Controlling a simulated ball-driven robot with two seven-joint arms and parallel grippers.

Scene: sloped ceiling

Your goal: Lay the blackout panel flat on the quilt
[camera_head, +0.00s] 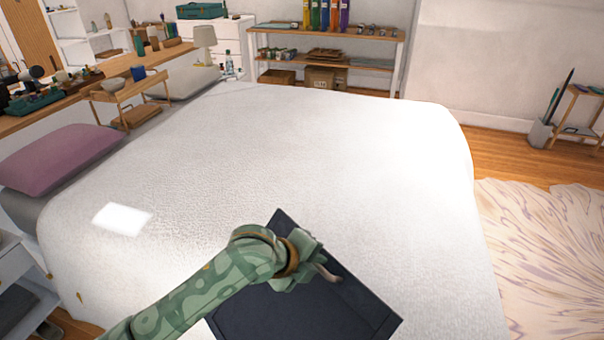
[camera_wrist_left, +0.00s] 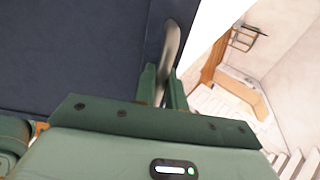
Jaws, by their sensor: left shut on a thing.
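The blackout panel (camera_head: 300,306) is a dark navy flat board with a raised rim, low in the middle of the head view. It overlaps the near part of the white quilt (camera_head: 300,150), and its bottom edge is cut off by the frame. I cannot tell whether it touches the quilt. My left gripper (camera_head: 322,266) is shut on the panel's curved metal handle near its upper right side. In the left wrist view the panel (camera_wrist_left: 70,50) fills the upper left, with the handle (camera_wrist_left: 171,45) between the gripper's fingers (camera_wrist_left: 162,88). My right gripper is not in view.
The quilt is bare beyond the panel, with a bright light patch (camera_head: 122,218) at left. A purple pillow (camera_head: 62,158) lies at the left. A shelf (camera_head: 325,62) with boxes stands behind the bed. A pale patterned rug (camera_head: 548,250) lies on the floor at right.

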